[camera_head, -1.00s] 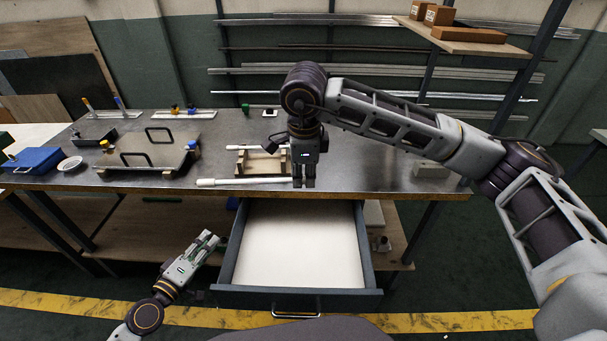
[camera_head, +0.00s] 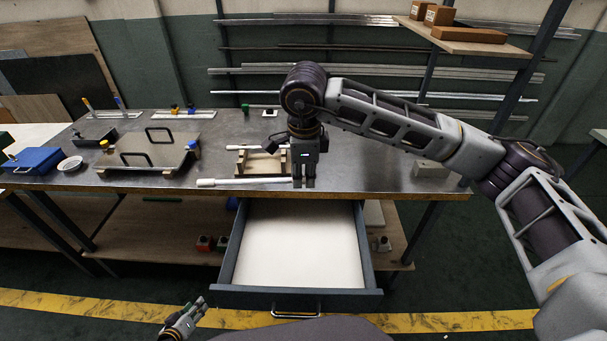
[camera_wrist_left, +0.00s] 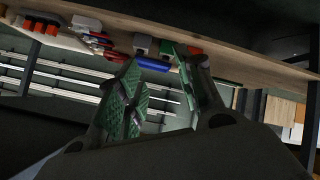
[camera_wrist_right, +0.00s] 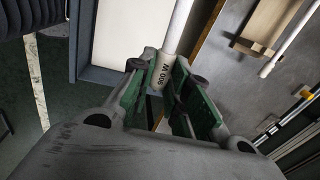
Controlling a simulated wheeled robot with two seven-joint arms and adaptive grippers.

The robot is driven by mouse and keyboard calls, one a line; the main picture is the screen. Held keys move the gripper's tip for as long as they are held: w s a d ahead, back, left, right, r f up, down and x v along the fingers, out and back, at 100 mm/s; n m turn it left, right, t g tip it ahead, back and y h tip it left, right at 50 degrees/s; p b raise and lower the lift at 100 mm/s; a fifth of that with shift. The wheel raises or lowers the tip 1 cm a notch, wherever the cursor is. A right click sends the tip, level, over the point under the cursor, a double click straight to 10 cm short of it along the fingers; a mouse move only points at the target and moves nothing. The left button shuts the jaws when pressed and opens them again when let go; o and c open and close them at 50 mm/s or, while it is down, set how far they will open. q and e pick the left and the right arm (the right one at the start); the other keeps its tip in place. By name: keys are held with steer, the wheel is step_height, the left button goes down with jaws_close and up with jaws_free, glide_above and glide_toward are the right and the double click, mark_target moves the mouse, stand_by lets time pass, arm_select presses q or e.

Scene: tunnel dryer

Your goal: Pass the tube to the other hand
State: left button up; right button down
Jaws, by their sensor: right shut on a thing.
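A white tube (camera_head: 235,182) is held level by my right gripper (camera_head: 304,186), near the workbench's front edge. My right gripper is shut on its right end, and the tube reaches out to the left. My left gripper (camera_head: 199,307) is low at the bottom of the head view, left of the drawer and well apart from the tube. In the left wrist view, its fingers (camera_wrist_left: 160,100) are spread with nothing between them.
An open drawer (camera_head: 371,255) with a pale inside juts out below the bench. A wooden cradle (camera_head: 262,169) with another white tube (camera_head: 243,147) stands behind the held tube. A panel with handles (camera_head: 160,152) lies to the left. Small red blocks (camera_head: 204,243) sit on the lower shelf.

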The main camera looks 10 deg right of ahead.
arm_select(q)
steer(key=s+a+f+m+g+y, duration=0.2)
steer(key=s+f+m+g, duration=0.15)
steer(key=s+f, duration=1.2)
steer(key=s+d+f+m+g, duration=0.1)
steer(key=s+f+g, duration=0.1)
steer(key=s+f, duration=0.3)
steer(key=s+f+m+g+y, duration=0.1)
steer(key=s+f+g, duration=0.2)
steer(key=s, duration=0.8)
step_height(320, 180, down, 3)
steer(key=shift+s+d+r+m, duration=0.1)
steer(key=shift+s+d+m, duration=0.25)
